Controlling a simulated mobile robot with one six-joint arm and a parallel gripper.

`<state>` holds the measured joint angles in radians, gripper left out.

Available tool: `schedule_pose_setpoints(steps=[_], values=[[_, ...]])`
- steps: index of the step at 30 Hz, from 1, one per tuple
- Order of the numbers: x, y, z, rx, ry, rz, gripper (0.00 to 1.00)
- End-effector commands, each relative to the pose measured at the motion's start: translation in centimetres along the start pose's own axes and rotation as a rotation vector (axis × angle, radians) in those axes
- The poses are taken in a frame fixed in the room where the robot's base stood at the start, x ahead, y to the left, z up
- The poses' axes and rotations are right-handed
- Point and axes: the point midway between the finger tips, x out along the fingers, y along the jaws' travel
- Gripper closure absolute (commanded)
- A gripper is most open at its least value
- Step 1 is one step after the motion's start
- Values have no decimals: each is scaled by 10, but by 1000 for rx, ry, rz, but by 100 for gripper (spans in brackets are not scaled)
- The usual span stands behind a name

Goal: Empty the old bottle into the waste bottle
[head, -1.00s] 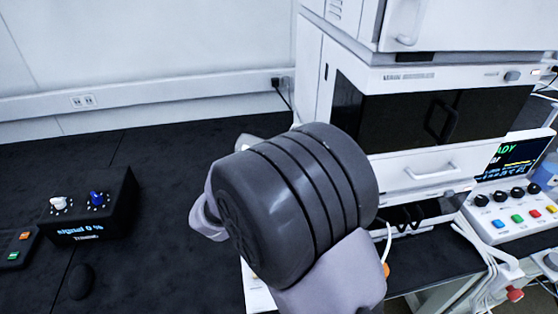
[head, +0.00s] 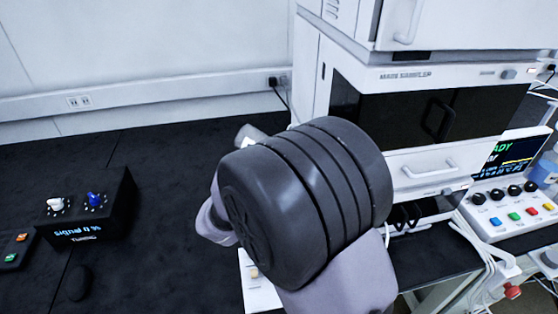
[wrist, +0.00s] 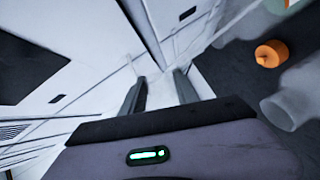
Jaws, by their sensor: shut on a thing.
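My gripper (wrist: 158,92) shows in the wrist view with its two dark fingers a little apart. It is shut on a pale, see-through thing, apparently the old bottle (wrist: 157,94), whose outline blurs into the white background. In the head view my own large dark arm joint hides the gripper and what it holds. At the right of the wrist view lies an orange round cap or knob (wrist: 268,54). A pale cylindrical shape (wrist: 288,108) is below it, apart from the fingers. I cannot tell which thing is the waste bottle, nor any liquid level.
A white instrument stack (head: 415,110) stands at the back right, close to my arm. A control panel (head: 510,205) and cables are right of it. A black knob box (head: 95,205) stands at the left. The dark bench (head: 165,180) between is clear.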

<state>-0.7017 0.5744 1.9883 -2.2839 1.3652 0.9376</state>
Motion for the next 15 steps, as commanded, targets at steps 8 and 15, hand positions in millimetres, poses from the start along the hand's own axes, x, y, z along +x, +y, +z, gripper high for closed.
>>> schedule_pose_setpoints(steps=[8, 15], values=[[0, 1, 3, 99, 18, 0, 100], [-2, 6, -4, -19, -2, -1, 100]])
